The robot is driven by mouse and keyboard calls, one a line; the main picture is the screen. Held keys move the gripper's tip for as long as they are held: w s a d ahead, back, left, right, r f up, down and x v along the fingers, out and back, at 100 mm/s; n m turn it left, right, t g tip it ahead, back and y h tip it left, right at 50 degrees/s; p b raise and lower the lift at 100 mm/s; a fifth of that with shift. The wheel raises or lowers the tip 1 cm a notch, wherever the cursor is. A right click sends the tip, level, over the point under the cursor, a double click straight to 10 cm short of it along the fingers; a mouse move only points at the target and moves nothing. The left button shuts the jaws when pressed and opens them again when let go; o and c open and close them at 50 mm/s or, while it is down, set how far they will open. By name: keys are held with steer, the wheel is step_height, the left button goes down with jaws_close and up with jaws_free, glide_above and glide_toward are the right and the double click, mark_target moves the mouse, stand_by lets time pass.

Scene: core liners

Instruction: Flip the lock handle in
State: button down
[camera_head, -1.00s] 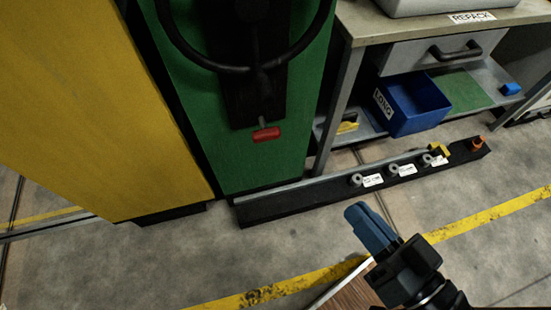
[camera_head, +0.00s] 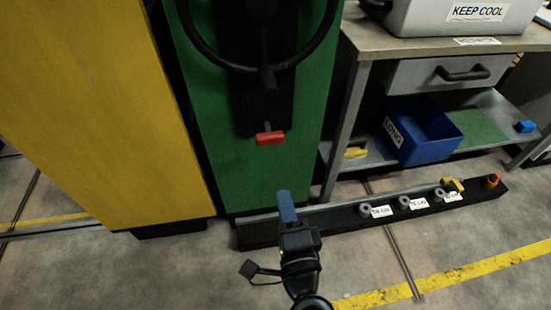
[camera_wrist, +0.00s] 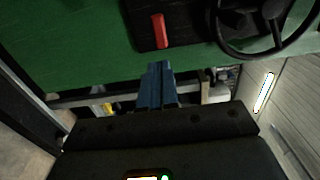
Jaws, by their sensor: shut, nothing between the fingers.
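The red lock handle (camera_head: 270,138) sticks out at the lower end of the black panel on the front of the green cabinet (camera_head: 215,150), below the black handwheel (camera_head: 262,60). In the wrist view the red handle (camera_wrist: 160,31) shows just beyond my fingertips, with the wheel (camera_wrist: 265,25) to its right. My gripper (camera_head: 285,195) has blue fingers, shut and empty. In the head view its tips appear below the red handle, in front of the cabinet's lower part. In the wrist view the fingers (camera_wrist: 158,68) point toward the handle, apart from it.
A yellow cabinet (camera_head: 90,110) stands left of the green one. On the right is a workbench (camera_head: 390,45) with a drawer, a blue bin (camera_head: 425,140) and a KEEP COOL box (camera_head: 415,20). A low black rail (camera_head: 340,222) with several knobs lies along the floor.

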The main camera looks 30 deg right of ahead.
mark_target(270, 141)
steer(key=shift+w, duration=0.15)
steer(key=x, duration=1.3)
steer(key=shift+f, duration=0.1)
steer(key=shift+w+d, duration=0.15)
steer(key=shift+w, duration=0.2)
steer(key=shift+x, duration=2.35)
